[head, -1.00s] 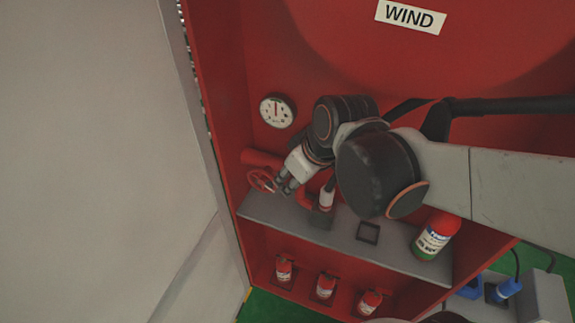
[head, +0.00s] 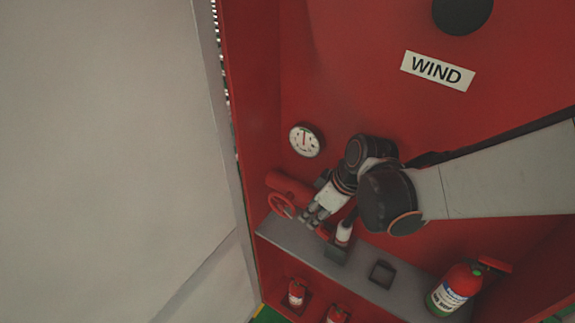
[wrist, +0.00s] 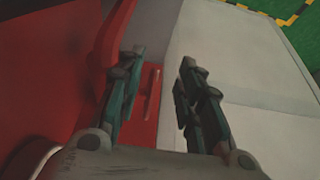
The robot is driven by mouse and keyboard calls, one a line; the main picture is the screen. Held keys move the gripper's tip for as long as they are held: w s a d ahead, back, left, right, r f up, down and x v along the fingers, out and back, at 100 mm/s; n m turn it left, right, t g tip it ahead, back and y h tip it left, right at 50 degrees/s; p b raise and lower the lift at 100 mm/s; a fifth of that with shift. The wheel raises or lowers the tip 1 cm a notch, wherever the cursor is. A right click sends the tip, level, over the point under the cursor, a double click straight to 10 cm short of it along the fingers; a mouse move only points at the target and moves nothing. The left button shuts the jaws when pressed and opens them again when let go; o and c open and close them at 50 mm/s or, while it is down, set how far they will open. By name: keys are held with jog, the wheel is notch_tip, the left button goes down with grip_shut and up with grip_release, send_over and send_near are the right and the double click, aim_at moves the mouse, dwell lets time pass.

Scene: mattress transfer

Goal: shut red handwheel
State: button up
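The red handwheel (head: 281,206) sits on the end of a thick red pipe (head: 291,186) at the left of the red cabinet in the head view. It is a spoked ring, just above the grey shelf. My gripper (head: 308,219) is just right of the wheel, its fingers pointing down and left towards it. The wrist view shows my gripper (wrist: 160,62) with its two fingers well apart and no object clearly held. A curved red part (wrist: 114,45) shows behind the left finger there; I cannot tell whether it is the wheel. I cannot tell whether the fingers touch the wheel.
A grey shelf (head: 352,268) runs below my gripper. A red-and-white bottle (head: 344,232) stands close to it. A larger extinguisher (head: 456,288) stands at the right. A gauge (head: 305,140) is on the back wall. A pale door panel (head: 110,150) fills the left.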

aim_at(286, 198)
jog(key=w+a, duration=0.1)
jog(key=a, duration=0.1)
jog(key=w+a, duration=0.2)
jog(key=a, duration=0.1)
jog(key=w+a+b, duration=0.1)
jog(key=a, duration=0.1)
jog(key=shift+w+a+f, duration=0.1)
jog(key=shift+w+a, duration=0.1)
jog(key=shift+w+a+f, duration=0.35)
jog(key=shift+a+f, duration=0.2)
jog(key=shift+f, duration=0.25)
jog(key=shift+w+a+f+b, duration=0.15)
jog(key=shift+f+b, duration=0.2)
jog(key=shift+f, duration=0.2)
jog(key=shift+c, duration=0.5)
grip_shut()
